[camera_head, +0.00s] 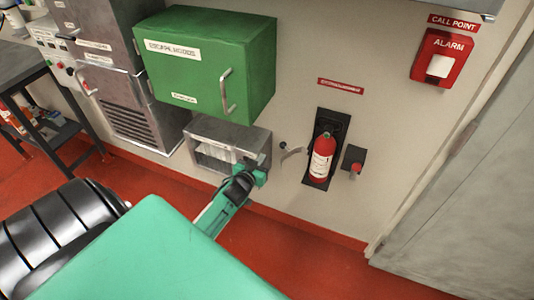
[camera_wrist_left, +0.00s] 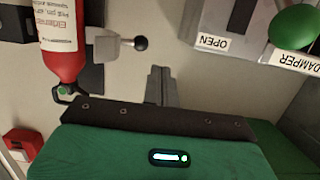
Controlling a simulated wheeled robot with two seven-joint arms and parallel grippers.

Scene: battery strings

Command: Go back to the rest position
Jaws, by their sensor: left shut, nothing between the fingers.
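My left gripper (camera_head: 262,174) reaches in from the lower left in the head view, close to the wall and below the green cabinet (camera_head: 215,60). In the left wrist view its fingers (camera_wrist_left: 160,80) are together, with nothing between them. The fingers are apart from the red fire extinguisher (camera_head: 322,158), which hangs upright in its dark wall recess. A pale lever with a dark knob (camera_head: 283,145) sticks out beside the extinguisher; it also shows in the left wrist view (camera_wrist_left: 140,43). My right gripper is not in view.
A grey open-fronted box (camera_head: 200,130) is on the wall just behind my left gripper. The wrist view shows a green knob (camera_wrist_left: 293,25) by labels reading OPEN and DAMPER. A red alarm call point (camera_head: 437,62) is at upper right, beside a grey door (camera_head: 465,190). Red floor lies below.

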